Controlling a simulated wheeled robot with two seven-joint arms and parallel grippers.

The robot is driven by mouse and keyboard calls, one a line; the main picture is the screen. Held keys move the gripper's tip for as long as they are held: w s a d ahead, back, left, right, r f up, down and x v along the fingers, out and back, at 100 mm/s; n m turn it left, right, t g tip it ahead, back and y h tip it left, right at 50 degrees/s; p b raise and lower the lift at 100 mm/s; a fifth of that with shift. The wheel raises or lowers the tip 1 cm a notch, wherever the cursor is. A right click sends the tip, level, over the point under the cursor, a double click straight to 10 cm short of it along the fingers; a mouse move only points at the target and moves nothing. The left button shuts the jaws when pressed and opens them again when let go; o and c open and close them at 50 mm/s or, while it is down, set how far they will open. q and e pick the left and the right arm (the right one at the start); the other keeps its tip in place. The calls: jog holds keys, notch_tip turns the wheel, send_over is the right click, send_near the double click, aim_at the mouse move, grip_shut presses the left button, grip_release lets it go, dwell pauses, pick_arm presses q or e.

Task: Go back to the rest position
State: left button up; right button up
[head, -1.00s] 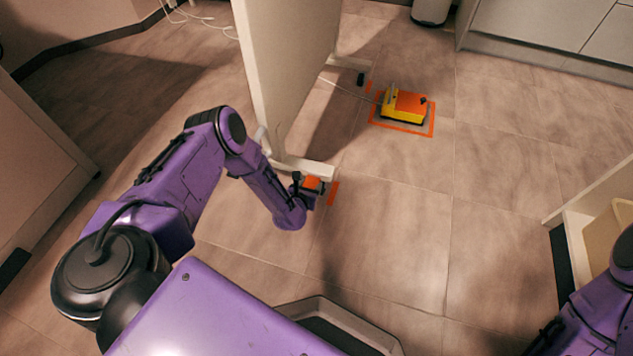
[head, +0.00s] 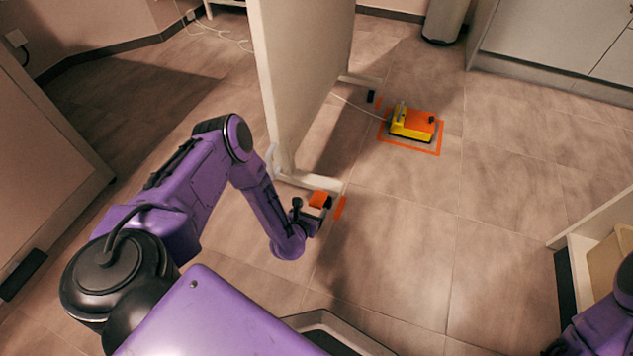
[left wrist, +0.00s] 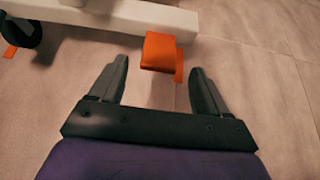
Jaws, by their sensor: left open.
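My left arm reaches forward from the left in the head view. Its gripper (head: 321,207) is low, near the foot of an upright white panel. In the left wrist view the left gripper (left wrist: 158,85) is open, with its two dark fingers apart. An orange block (left wrist: 160,52) shows beyond the gap between the fingertips, next to the panel's white foot bar (left wrist: 110,14). In the head view the orange block (head: 319,198) is partly covered by the gripper. I cannot tell whether a finger touches it. Part of my right arm shows at the lower right; its gripper is out of sight.
The white panel (head: 303,80) stands close to my left arm. A yellow and orange pedal unit (head: 412,122) sits inside an orange floor outline, with a cable toward the panel. A bin (head: 444,20) and cabinets (head: 555,35) are at the back. Open tiled floor lies right of the gripper.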

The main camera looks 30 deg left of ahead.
pick_arm(q)
jog(key=shift+p+v, duration=0.3)
jog(key=shift+v, duration=1.45)
